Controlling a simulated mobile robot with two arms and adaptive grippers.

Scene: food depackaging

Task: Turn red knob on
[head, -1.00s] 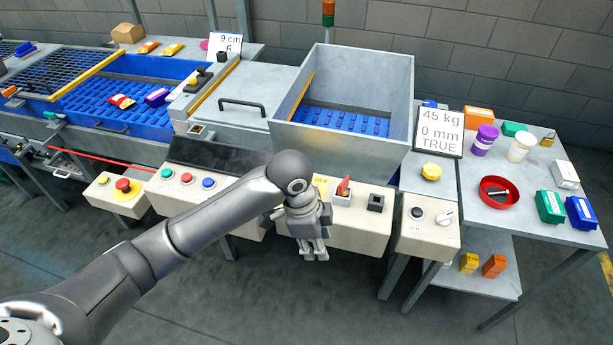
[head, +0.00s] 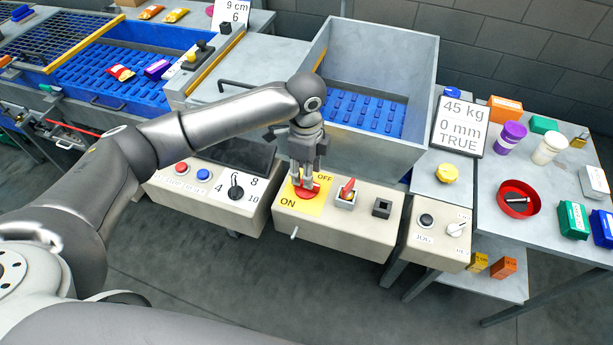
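The red knob (head: 301,194) sits on a yellow plate (head: 284,201) marked ON at its front left and OFF at its back right. The plate is on the top of a beige control box (head: 334,229). My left gripper (head: 302,184) points down at the knob, its two fingertips at the knob's top with a narrow gap showing between them. The fingers hide part of the knob, including which way it points. Whether they grip it or only rest by it I cannot tell. My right gripper is out of view.
A red switch lever (head: 347,187) and a black square socket (head: 381,208) are just right of the plate. A black rotary dial (head: 236,186) is on the box to the left. The grey hopper wall (head: 372,138) rises close behind.

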